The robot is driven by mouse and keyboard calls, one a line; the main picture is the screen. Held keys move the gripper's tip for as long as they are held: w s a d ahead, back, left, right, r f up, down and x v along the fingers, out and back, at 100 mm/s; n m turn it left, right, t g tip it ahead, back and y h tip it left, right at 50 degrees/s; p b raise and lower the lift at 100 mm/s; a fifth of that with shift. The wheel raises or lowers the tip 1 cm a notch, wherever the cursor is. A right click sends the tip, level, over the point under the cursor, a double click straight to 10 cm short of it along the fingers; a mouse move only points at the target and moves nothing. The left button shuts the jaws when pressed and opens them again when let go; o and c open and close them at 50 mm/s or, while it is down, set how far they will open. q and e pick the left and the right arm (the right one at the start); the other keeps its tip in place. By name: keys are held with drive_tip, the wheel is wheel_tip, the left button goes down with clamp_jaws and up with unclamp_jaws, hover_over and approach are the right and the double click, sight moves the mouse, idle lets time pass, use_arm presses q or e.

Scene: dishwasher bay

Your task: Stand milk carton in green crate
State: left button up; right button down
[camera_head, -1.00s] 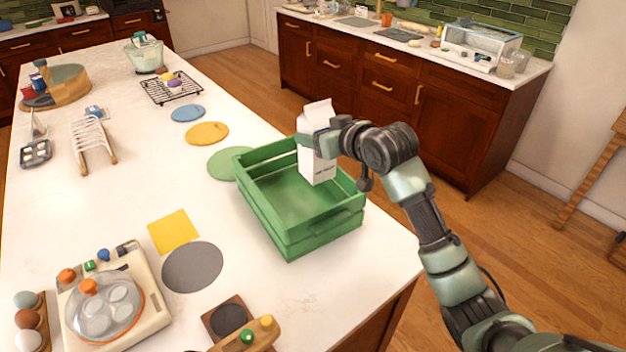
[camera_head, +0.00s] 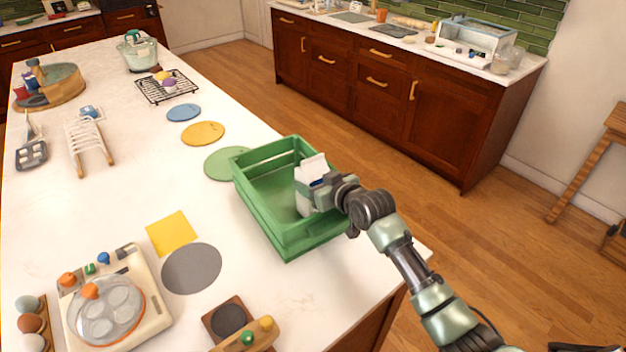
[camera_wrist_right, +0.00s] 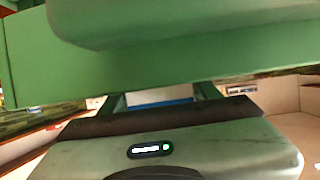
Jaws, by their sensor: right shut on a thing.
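The white milk carton (camera_head: 304,198) is in the head view, inside the outline of the green crate (camera_head: 262,214), near its right side. It looks close to upright. My right gripper (camera_head: 317,185) is shut on the upper part of the carton, below its peaked top. The carton's lower end is down inside the crate; I cannot tell whether it touches the crate floor. The rest of the crate is empty. In the right wrist view, a large green surface fills the upper part. My left gripper is not in view.
The crate stands on the white island near its right edge. Green, orange (camera_head: 203,133) and blue discs lie behind it. A yellow square (camera_head: 171,233) and a grey disc (camera_head: 192,268) lie to its left. A cream appliance (camera_head: 112,300) stands at the front left.

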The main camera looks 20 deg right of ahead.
drive_tip(key=shift+r, duration=0.15)
drive_tip(key=shift+c, duration=1.8)
unclamp_jaws()
drive_tip(key=shift+s, duration=0.15)
drive_tip(key=b+v, duration=0.2)
drive_tip(key=v, duration=0.9)
drive_tip(key=shift+s+d+r, duration=0.1)
drive_tip(key=shift+s+r, duration=0.05)
drive_tip(key=shift+s, duration=0.2)
